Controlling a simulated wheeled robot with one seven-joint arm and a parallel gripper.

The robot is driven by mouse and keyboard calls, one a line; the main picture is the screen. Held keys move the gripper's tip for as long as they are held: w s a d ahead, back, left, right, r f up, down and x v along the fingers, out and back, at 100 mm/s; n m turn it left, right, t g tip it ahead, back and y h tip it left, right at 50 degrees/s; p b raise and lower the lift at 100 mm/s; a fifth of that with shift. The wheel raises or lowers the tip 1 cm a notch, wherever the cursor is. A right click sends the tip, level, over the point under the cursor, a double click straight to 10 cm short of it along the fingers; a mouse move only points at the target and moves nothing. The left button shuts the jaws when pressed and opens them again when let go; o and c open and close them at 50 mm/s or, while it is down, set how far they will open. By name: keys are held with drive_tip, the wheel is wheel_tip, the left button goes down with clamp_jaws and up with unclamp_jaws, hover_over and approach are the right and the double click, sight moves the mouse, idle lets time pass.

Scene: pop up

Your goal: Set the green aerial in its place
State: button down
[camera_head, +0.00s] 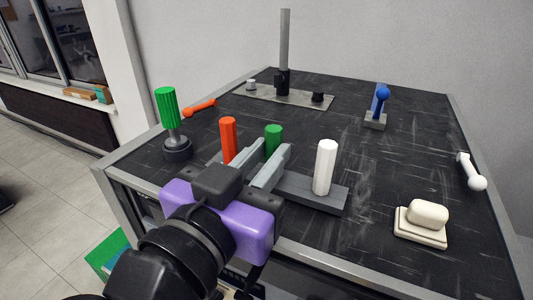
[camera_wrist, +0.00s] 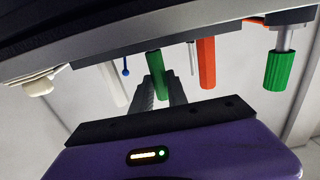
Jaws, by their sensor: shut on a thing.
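The green aerial (camera_head: 273,134) is an upright green rod between a red one (camera_head: 228,138) and a white one (camera_head: 325,168) at the dark grey rack (camera_head: 310,192). My gripper (camera_head: 275,151) is shut on it, one finger on each side. In the wrist view, which is upside down, the green aerial (camera_wrist: 156,69) shows between the fingers (camera_wrist: 158,92). It appears to be still standing in the rack; its lower end is hidden by my fingers in the head view.
A green ridged knob (camera_head: 168,107) stands on a dark round base at left. A metal plate (camera_head: 300,98) at the back carries a tall grey post (camera_head: 284,45). An orange handle (camera_head: 199,107), blue lever (camera_head: 382,98), white handle (camera_head: 470,170) and cream block (camera_head: 427,215) lie around.

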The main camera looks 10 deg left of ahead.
drive_tip(key=shift+f, duration=0.25)
drive_tip(key=c, duration=1.2)
unclamp_jaws()
drive_tip(key=shift+c, duration=0.2)
drive_tip(key=b+v, duration=0.1)
drive_tip(key=v, duration=0.6)
drive_tip(key=shift+s+b, duration=0.35)
drive_tip(key=shift+s, duration=0.05)
drive_tip(key=shift+a, duration=0.1)
